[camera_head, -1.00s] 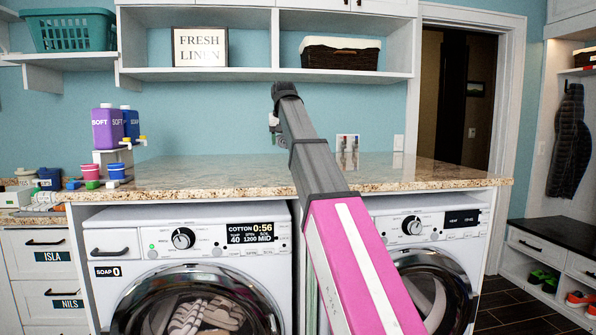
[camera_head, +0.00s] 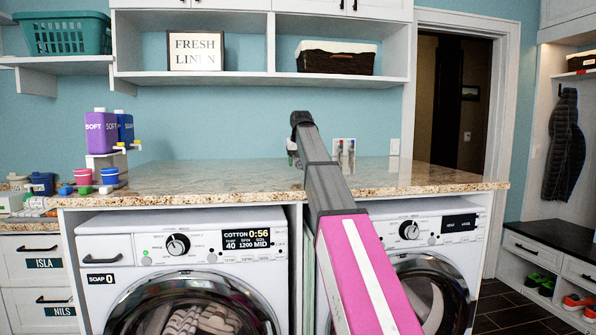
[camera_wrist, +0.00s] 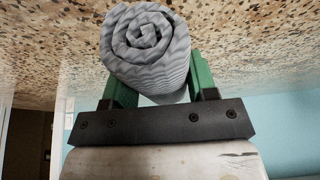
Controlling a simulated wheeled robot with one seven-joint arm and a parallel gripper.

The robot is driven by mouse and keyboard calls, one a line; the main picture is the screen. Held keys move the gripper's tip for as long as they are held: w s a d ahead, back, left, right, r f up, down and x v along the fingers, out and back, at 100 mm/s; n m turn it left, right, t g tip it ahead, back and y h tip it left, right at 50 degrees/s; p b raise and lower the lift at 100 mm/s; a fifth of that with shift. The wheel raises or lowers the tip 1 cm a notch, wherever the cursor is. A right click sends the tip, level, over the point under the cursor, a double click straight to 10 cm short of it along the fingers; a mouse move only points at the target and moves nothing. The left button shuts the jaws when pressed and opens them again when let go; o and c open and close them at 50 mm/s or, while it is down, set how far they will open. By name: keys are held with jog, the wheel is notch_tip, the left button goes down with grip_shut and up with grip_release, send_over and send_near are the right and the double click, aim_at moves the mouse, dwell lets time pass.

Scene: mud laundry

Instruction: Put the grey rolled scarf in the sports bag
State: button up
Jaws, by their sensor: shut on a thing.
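The grey rolled scarf (camera_wrist: 147,45) shows in the wrist view with its spiral end facing the camera. My gripper (camera_wrist: 160,88) has its green fingers on either side of the scarf and is shut on it. The speckled stone counter (camera_wrist: 235,45) fills the top of that view, close to the scarf; I cannot tell whether they touch. In the head view my arm reaches over the counter (camera_head: 230,175), and the scarf is hidden behind it. I see no sports bag in either view.
Purple and blue softener bottles (camera_head: 102,132) stand at the counter's left, with small cups (camera_head: 84,176) nearby. Two washing machines (camera_head: 180,265) sit under the counter. A shelf (camera_head: 250,77) hangs above, holding a dark basket (camera_head: 337,58). The counter's middle is clear.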

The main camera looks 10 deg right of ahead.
aim_at(298, 169)
jog(key=shift+f, duration=1.7)
jog(key=o, duration=1)
jog(key=shift+f, duration=0.1)
